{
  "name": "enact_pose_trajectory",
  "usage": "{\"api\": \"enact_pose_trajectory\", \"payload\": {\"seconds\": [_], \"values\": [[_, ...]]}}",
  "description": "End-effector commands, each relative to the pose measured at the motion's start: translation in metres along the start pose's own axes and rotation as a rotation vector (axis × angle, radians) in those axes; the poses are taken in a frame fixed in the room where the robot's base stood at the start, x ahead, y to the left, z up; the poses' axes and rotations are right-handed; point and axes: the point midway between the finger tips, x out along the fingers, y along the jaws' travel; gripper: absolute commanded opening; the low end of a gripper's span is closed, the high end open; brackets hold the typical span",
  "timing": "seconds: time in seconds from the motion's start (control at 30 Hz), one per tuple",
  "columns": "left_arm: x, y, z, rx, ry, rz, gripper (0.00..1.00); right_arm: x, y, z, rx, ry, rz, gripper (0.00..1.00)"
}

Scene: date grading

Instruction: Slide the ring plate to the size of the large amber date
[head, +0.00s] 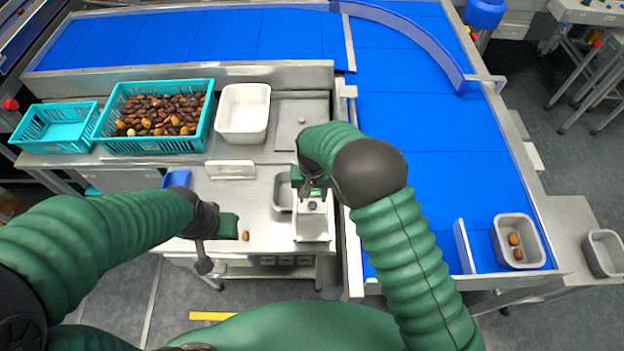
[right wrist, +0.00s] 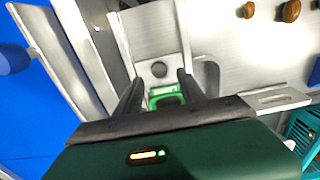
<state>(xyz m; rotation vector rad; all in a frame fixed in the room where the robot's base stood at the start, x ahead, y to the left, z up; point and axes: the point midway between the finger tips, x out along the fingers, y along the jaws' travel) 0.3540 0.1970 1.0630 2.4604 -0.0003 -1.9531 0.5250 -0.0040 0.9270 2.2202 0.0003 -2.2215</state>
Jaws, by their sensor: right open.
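A small amber date (head: 246,236) lies on the steel bench near its front edge. In the right wrist view the amber date (right wrist: 247,10) lies beside a darker brown date (right wrist: 290,10). A pale metal sizing device (head: 313,226), apparently bearing the ring plate, stands at the bench's right. It has a dark round knob or hole (right wrist: 158,69) and a green labelled piece (right wrist: 163,92); the label is unreadable. My right gripper (right wrist: 160,84) is open above it, its fingers either side of the green piece. My left gripper (head: 226,228) is beside the amber date; its fingers are unclear.
A teal crate of dates (head: 152,85), an empty teal crate (head: 45,130) and a white bin (head: 243,113) stand behind. A grey tray (head: 283,193) is left of the device. Blue conveyor (head: 425,140) runs right, with a date-holding tray (head: 499,245) at its end.

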Motion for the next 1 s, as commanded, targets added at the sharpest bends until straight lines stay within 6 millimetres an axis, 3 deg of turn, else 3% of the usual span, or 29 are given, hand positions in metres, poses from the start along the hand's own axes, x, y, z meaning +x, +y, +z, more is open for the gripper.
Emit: {"api": "enact_pose_trajectory", "payload": {"seconds": [0.3,0.5,0.67,1.0], "values": [[0.015,0.000,0.004,0.000,0.000,0.000,0.36,-0.092,-0.002,-0.002,0.000,0.006,-0.003,0.47],[0.018,0.000,0.004,0.000,0.000,0.000,0.36,-0.131,-0.001,-0.002,0.001,0.003,-0.001,0.47],[0.018,0.000,0.004,0.000,0.000,0.000,0.36,-0.141,-0.001,-0.002,0.002,0.000,0.000,0.47],[0.018,0.000,0.004,0.000,0.000,0.000,0.36,-0.141,-0.001,-0.002,0.001,0.000,0.000,0.47]]}}
